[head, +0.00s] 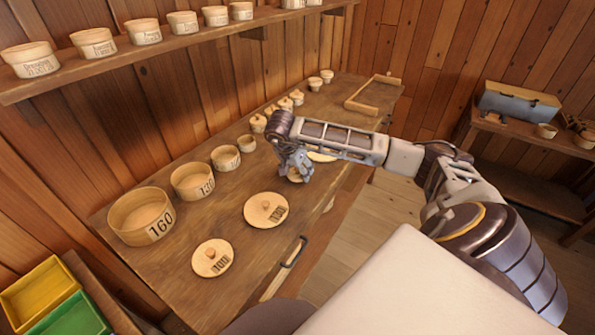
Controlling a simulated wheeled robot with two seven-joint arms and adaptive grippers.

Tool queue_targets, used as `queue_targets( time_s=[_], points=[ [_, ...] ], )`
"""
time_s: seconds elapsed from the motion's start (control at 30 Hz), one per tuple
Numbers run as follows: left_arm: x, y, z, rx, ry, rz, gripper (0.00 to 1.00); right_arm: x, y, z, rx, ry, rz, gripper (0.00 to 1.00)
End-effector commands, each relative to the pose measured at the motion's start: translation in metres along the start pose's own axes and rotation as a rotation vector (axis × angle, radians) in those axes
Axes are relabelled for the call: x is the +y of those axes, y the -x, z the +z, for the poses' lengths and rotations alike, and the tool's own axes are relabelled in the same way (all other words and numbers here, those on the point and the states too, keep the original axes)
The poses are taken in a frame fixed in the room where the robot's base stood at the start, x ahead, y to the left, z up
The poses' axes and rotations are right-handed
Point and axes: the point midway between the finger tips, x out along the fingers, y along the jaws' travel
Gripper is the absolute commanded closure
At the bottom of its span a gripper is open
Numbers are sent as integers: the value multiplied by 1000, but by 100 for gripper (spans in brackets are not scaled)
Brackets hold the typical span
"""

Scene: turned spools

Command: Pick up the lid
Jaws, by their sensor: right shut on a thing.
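My right gripper (294,172) is over the front half of the workbench, shut on a small round wooden lid (296,178). The gripper hides much of this lid, and I cannot tell whether it touches the bench. A larger round lid (266,208) with a knob and a dark number label lies flat nearer me. Another knobbed, labelled lid (212,258) lies at the near left. A pale round piece (322,156) lies behind the gripper, partly covered by my arm. My left gripper is not in view.
Open round boxes, one marked 160 (141,216), one smaller (192,182) and others, line the bench's wall side. Small lidded pots (258,123) stand beyond. A wooden tray (374,95) is at the far end. A shelf (160,50) of tubs hangs above. Yellow (40,290) and green bins sit lower left.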

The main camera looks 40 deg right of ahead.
Motion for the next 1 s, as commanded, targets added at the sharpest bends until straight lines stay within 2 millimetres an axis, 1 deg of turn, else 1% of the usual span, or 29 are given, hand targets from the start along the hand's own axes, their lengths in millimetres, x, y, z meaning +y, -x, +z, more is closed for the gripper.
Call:
queue_targets(
  time_s=[0.17,0.5,0.7,0.83,1.0],
  points=[
    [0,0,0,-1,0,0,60,0,15,-7,1,-1,-2,50],
    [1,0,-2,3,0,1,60,-1,58,-24,1,-1,-3,50],
    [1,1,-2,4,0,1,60,-1,78,-32,0,0,-2,50],
    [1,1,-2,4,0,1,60,0,85,-35,1,0,0,50],
    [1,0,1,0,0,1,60,0,88,-37,1,0,0,50]
  ],
)
